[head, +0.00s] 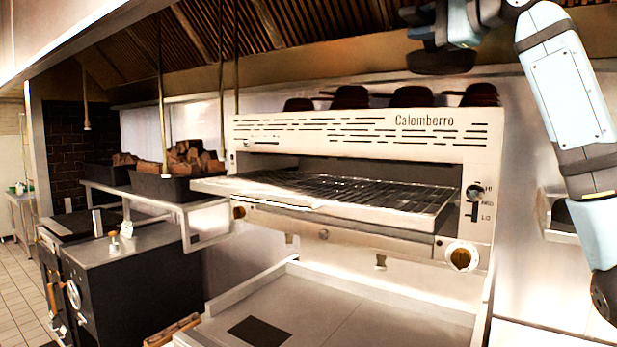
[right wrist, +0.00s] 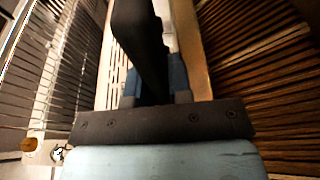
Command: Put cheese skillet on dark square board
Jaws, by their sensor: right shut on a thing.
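My right gripper (head: 455,28) is at the top of the head view, above and in front of the grill unit. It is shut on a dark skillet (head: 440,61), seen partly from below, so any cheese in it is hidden. In the right wrist view, a dark handle-like part (right wrist: 139,45) of it rises between the blue fingers. The dark square board (head: 259,332) lies flat on the steel counter at the bottom of the head view, well below and left of the skillet. My left gripper is not in view.
The grill unit (head: 360,137) with a protruding wire rack (head: 340,190) stands between the skillet and the counter (head: 335,305). Several dark pans (head: 411,97) sit on top of it. Wood-filled dark bins (head: 178,187) stand on a shelf at left. The counter around the board looks clear.

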